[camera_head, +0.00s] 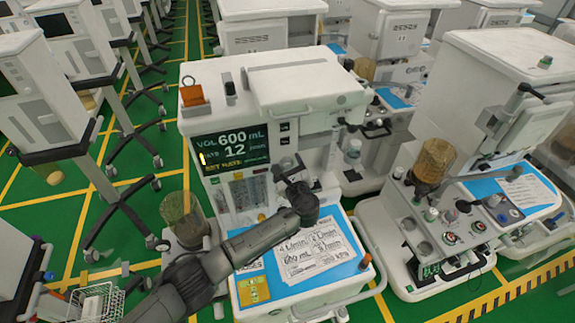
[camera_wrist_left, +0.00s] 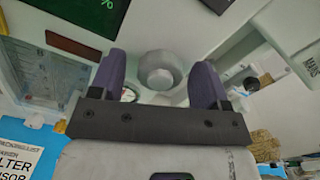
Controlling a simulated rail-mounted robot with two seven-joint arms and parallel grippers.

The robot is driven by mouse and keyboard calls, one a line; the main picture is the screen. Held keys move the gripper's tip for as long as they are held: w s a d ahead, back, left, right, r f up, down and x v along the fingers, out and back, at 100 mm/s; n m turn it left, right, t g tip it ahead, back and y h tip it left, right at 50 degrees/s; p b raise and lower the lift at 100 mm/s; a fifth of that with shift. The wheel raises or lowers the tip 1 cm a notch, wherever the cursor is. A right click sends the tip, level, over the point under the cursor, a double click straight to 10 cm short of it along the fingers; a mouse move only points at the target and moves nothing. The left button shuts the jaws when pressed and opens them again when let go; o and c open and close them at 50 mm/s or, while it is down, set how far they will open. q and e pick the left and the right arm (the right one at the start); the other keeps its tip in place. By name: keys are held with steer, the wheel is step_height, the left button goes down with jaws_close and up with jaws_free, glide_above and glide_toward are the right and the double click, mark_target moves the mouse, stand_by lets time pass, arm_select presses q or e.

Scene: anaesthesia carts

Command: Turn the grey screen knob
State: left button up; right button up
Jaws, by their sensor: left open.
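The grey knob (camera_wrist_left: 160,68) is a round, faceted dial on the pale machine front. In the left wrist view it shows in the gap between my two dark purple fingers, with space on both sides. I cannot tell how deep it sits between them. My left gripper (camera_wrist_left: 159,66) is open and points at the knob. In the head view my left arm comes in from lower left, and my left gripper (camera_head: 292,182) is at the machine front, right of and below the dark screen (camera_head: 235,145). There the arm's end hides the knob. My right gripper is not in view.
The white anaesthesia cart (camera_head: 305,88) has a blue work surface with a printed sheet (camera_head: 315,250) below my arm. An orange box (camera_head: 193,95) sits on its top left. Another cart (camera_head: 510,60) stands close on the right. Green floor (camera_head: 150,205) shows at left.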

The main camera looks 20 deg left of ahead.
arm_select(q)
steer(key=shift+c, duration=0.6)
steer(key=c, duration=0.8)
